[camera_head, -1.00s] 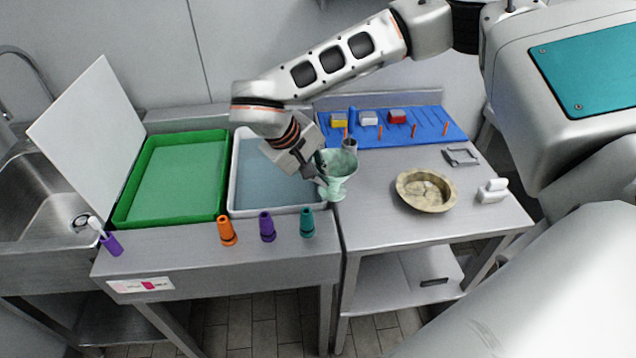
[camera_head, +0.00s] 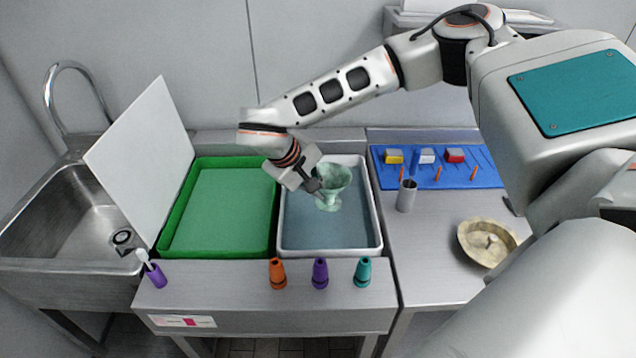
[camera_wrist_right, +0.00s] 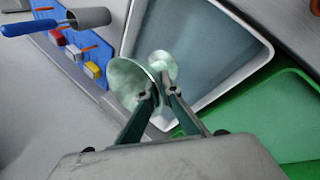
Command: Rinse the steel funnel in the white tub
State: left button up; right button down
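In the right wrist view the funnel's cone (camera_wrist_right: 128,84) is between and beyond the fingertips (camera_wrist_right: 160,88), with the tub's rim (camera_wrist_right: 231,80) behind. My left gripper is not in view.
A green tray (camera_head: 168,225) adjoins the tub, with a white board (camera_head: 140,155) and sink (camera_head: 70,235) further left. A grey cylinder (camera_head: 406,196) and stone bowl (camera_head: 466,245) stand right.

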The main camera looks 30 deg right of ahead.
notch_tip(320, 180, down, 13)
dwell(1.1)
jog(key=shift+w, duration=0.1)
jog(key=shift+r, duration=0.1)
dwell(1.1)
jog(key=shift+r, duration=7.2)
jog(key=shift+r, duration=2)
